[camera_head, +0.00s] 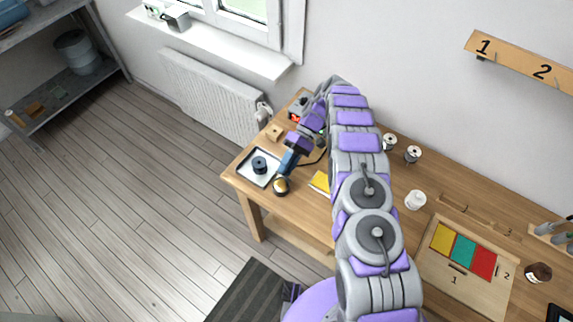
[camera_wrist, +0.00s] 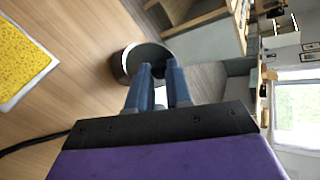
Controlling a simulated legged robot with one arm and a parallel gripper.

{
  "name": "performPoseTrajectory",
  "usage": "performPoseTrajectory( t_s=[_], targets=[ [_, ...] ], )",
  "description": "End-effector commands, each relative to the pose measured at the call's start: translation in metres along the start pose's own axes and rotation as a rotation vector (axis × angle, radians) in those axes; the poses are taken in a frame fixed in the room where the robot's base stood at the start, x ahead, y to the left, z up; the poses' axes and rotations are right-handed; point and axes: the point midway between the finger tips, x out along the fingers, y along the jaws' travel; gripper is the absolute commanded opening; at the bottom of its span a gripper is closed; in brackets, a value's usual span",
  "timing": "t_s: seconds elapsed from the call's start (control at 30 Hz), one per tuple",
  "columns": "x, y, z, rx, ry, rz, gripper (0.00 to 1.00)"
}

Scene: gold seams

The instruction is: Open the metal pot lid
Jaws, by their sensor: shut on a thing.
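The small metal pot (camera_head: 281,187) stands near the front edge of the wooden table in the head view. In the wrist view, the pot's shiny round side (camera_wrist: 121,68) shows beyond my fingers, with the grey metal lid (camera_wrist: 146,53) at its top. My gripper (camera_head: 287,167) reaches down over the pot. In the wrist view, my gripper's two blue fingers (camera_wrist: 160,78) are shut on a small dark part at the lid, likely its knob. The fingers hide much of this part. I cannot tell whether the lid is seated or lifted.
Several jars and a colored panel (camera_head: 464,250) stand right.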

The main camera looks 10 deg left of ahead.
Motion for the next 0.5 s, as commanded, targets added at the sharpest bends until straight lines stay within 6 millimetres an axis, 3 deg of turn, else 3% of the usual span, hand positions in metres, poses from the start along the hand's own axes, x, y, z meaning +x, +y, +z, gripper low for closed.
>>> performPoseTrajectory(
  t_s=[0.27,0.5],
  targets=[
    [0.0001,0.0003,0.0003,0.001,0.002,0.002,0.44],
    [0.0003,-0.0007,0.0000,0.001,0.001,0.002,0.45]
  ],
)
